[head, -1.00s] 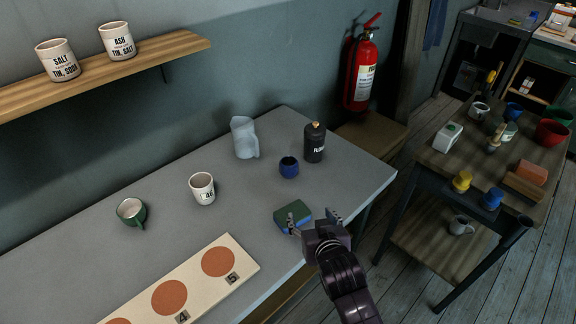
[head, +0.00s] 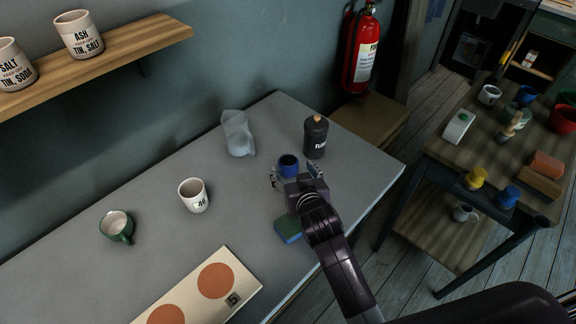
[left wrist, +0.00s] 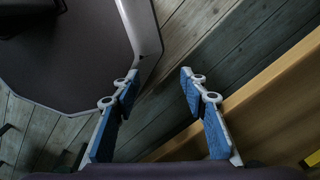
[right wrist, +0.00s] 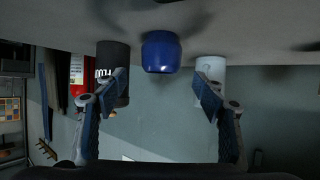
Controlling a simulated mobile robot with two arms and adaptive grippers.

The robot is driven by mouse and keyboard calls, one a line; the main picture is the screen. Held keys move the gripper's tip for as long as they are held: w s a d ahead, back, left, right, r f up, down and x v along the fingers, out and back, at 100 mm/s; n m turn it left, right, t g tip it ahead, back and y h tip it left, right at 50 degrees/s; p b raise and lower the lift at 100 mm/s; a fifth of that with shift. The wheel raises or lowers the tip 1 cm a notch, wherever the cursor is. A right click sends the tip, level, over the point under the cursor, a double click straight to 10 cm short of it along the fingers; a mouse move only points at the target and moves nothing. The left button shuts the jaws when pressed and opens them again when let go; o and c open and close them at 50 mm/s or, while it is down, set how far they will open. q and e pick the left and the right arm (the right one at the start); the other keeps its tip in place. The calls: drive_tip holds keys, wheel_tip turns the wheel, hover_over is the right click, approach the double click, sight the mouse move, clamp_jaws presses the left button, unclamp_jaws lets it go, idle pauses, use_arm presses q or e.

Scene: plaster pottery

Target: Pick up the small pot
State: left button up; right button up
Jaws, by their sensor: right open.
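The small pot (head: 288,164) is dark blue and round, and stands upright on the grey table (head: 165,190) near its back right. In the right wrist view, which is upside down, the pot (right wrist: 161,52) shows ahead of and between the fingers. My right gripper (head: 296,174) is open, with its fingertips at either side of the pot in the head view; I cannot tell if they touch it. My left gripper (left wrist: 158,82) is open and empty above the wooden floor, seen only in its own wrist view.
A black bottle (head: 315,138) stands close right of the pot, a pale blue jug (head: 238,134) to its left. A green sponge-like block (head: 288,230) lies under my right arm. A white mug (head: 194,196), green cup (head: 117,226) and numbered board (head: 240,262) lie further left.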

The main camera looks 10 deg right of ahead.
sight(290, 167)
drive_tip(key=shift+w+f, duration=0.25)
drive_tip(key=shift+w, duration=0.15)
drive_tip(key=x, duration=0.4)
drive_tip(key=shift+s+a+f+p, duration=0.1)
drive_tip(key=shift+s+f+p, duration=0.1)
drive_tip(key=shift+p, duration=0.15)
drive_tip(key=shift+w+f, duration=0.1)
drive_tip(key=shift+w, duration=0.1)
drive_tip(key=c, duration=1.2)
use_arm(q)
drive_tip(key=shift+w+r, duration=0.45)
drive_tip(key=shift+w, duration=0.2)
use_arm(e)
drive_tip(key=shift+c, duration=0.6)
